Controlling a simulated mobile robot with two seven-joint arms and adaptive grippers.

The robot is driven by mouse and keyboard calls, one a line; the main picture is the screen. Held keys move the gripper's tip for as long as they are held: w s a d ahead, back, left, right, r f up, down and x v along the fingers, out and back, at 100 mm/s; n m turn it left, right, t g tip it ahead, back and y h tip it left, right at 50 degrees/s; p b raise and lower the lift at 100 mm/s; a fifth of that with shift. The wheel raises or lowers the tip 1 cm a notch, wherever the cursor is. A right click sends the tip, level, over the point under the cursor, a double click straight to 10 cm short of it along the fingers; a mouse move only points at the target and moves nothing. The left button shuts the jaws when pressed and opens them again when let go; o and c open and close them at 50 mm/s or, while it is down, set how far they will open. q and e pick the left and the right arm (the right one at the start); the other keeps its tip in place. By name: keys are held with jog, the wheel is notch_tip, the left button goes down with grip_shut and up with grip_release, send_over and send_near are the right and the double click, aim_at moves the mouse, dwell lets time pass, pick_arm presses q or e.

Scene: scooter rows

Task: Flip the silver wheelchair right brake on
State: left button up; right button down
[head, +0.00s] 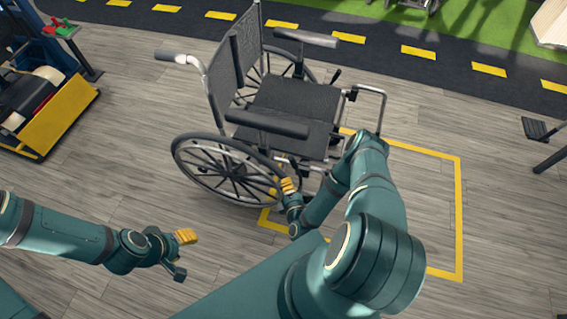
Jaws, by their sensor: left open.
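The silver wheelchair (290,105) stands upright in the middle of the head view, its seat facing right. Its near large wheel (215,172) is on the side towards me. My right gripper (284,187) is low at the front edge of this wheel, below the near armrest (268,124). Its yellow fingertips overlap the wheel rim in the picture; I cannot tell whether they touch anything or how far apart they are. The right brake lever is not clearly visible there. My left gripper (183,254) is open and empty above the floor at the lower left, apart from the wheelchair.
A yellow floor outline (459,200) runs under and right of the wheelchair. A yellow and black machine (60,118) stands at the left. A dark pedal-like object (540,129) is at the right edge. The wooden floor between is clear.

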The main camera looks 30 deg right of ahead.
aim_at(295, 167)
jog(key=shift+s+d+h, duration=0.1)
jog(key=shift+s+h, duration=0.05)
jog(key=shift+h, duration=0.15)
jog(key=b+x, duration=0.2)
jog(key=x, duration=0.8)
jog(key=shift+b, duration=0.4)
pick_arm(q)
jog(key=f, duration=0.2)
jog(key=shift+w+f, duration=0.3)
jog(key=shift+f, duration=0.1)
jog(key=shift+s+a, duration=0.1)
jog(key=shift+a, duration=0.1)
pick_arm(e)
jog(key=shift+d+r, duration=0.1)
pick_arm(q)
jog(key=shift+s+a+r, duration=0.1)
jog(key=shift+s+a, duration=0.05)
jog(key=shift+a, duration=0.4)
pick_arm(e)
jog(key=shift+s+r, duration=0.1)
jog(key=shift+s, duration=0.1)
